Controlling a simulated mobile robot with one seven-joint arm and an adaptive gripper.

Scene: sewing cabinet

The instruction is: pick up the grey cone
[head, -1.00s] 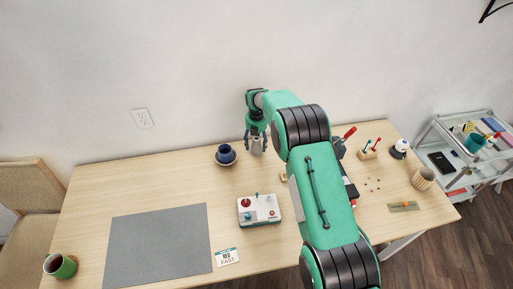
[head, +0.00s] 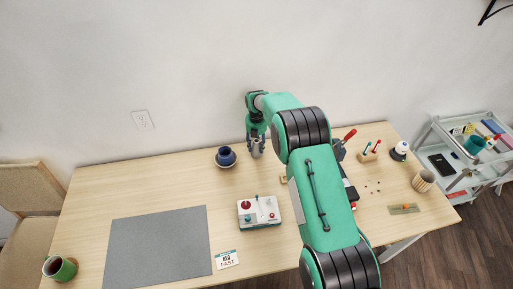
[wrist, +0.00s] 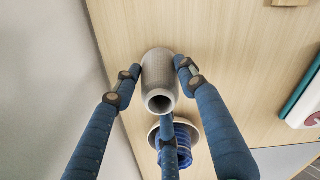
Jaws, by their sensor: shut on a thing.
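The grey cone (wrist: 159,74) is a pale ribbed piece with a round hole in the end facing the wrist camera. In the head view the cone (head: 257,152) shows small below my gripper (head: 256,140), near the table's back edge. In the wrist view the blue fingers of my gripper (wrist: 157,70) close around the cone from left, right and below, shut on it. The cone's far end is hidden, and I cannot tell whether it touches the table.
A control box (head: 258,212) lies nearer the front. The wall is close behind. A grey mat (head: 160,245) covers the left front.

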